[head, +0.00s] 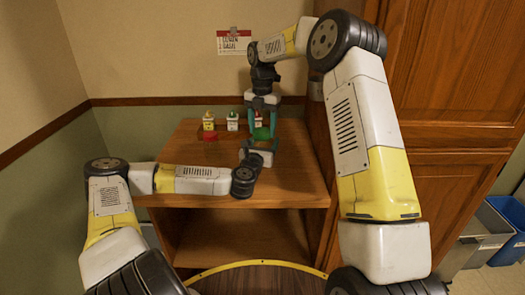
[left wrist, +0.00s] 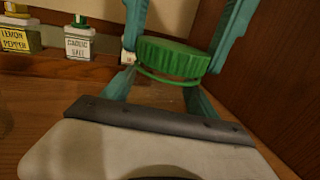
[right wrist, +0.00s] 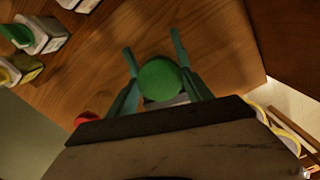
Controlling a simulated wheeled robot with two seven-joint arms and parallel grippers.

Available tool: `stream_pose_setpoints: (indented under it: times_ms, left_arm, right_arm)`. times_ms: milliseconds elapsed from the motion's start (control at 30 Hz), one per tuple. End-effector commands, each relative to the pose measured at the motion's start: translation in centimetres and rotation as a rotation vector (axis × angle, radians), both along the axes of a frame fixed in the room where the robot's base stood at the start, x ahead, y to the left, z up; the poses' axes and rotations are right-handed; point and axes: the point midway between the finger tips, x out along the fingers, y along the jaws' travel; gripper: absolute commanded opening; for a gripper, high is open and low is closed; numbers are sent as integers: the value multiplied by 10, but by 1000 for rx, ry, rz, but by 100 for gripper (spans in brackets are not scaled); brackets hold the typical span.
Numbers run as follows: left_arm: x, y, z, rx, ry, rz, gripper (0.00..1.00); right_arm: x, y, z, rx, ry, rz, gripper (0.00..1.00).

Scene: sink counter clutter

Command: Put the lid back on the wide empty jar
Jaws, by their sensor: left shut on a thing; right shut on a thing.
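A round green lid (head: 262,133) with a ridged side is between the teal fingers of my right gripper (head: 262,132), which comes down from above and is shut on it. The lid also shows in the left wrist view (left wrist: 172,58) and, from above, in the right wrist view (right wrist: 160,79). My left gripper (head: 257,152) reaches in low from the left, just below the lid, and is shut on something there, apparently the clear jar. The jar's body is hard to make out. A thin green ring (left wrist: 165,79) shows under the lid; I cannot tell whether the lid touches the jar.
Behind stand small labelled bottles: a yellow-capped lemon pepper (head: 208,121), a green-capped garlic salt (head: 232,121) and a red-capped one (head: 258,118). A red lid (head: 210,136) lies left of the grippers. A wooden cabinet (head: 440,90) closes off the right. The shelf's front left is under my left arm.

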Motion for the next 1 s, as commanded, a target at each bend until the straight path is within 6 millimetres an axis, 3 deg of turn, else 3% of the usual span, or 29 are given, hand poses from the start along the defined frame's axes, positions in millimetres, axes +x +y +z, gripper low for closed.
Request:
stream_pose_setpoints:
  times_ms: [167, 1000]
  left_arm:
    - [0, 0, -1, 0, 2, 0, 0]
    - [0, 0, -1, 1, 2, -1, 0]
  right_arm:
    - [0, 0, 0, -1, -1, -209, 10]
    - [0, 1, -1, 0, -5, -2272, 10]
